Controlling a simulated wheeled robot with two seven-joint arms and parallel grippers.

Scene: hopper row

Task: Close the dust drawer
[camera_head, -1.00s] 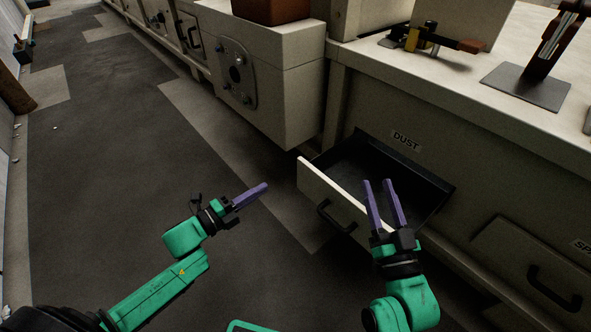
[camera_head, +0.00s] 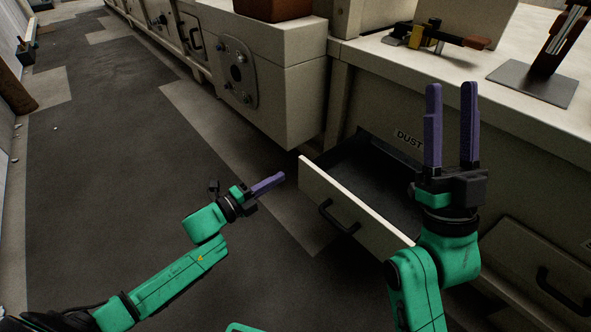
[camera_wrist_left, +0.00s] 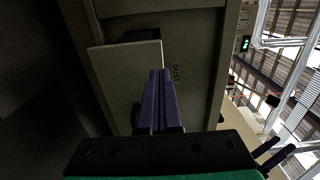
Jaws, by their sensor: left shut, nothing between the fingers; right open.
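The dust drawer (camera_head: 340,212) stands pulled out of the bench, with a pale front, a black handle (camera_head: 338,218) and a dark inside. The label DUST (camera_head: 408,139) is on the panel above it. In the left wrist view the drawer front (camera_wrist_left: 126,75) lies ahead of the fingers. My left gripper (camera_head: 275,182) is shut and empty, left of the drawer front and apart from it; its fingers also show in the left wrist view (camera_wrist_left: 160,90). My right gripper (camera_head: 451,90) is open and empty, raised in front of the bench at the drawer's right, hiding part of the drawer's right end.
A second drawer with a black handle (camera_head: 556,290) is shut at the lower right. The bench top (camera_head: 480,70) carries a clamp-like tool (camera_head: 430,38) and a stand on a metal plate (camera_head: 533,84). A cream cabinet (camera_head: 275,75) stands behind the drawer.

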